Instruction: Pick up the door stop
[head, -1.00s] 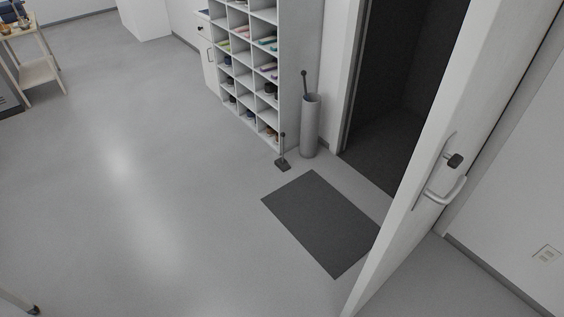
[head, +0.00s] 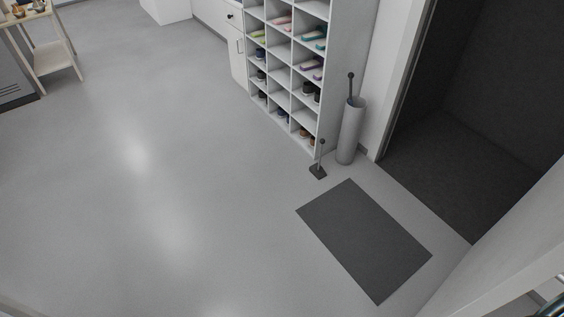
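The door stop (head: 318,171) stands on the floor at the foot of the shoe shelf. It has a dark wedge-like base and a thin upright stem with a dark knob on top. It stands upright and apart from the dark mat. Neither of my grippers can be made out in the head view.
A dark mat (head: 364,240) lies in front of the dark doorway (head: 480,120). A grey cylindrical stand (head: 350,135) with a dark-knobbed stick is beside the shoe shelf (head: 290,60). The white door (head: 500,260) is at lower right.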

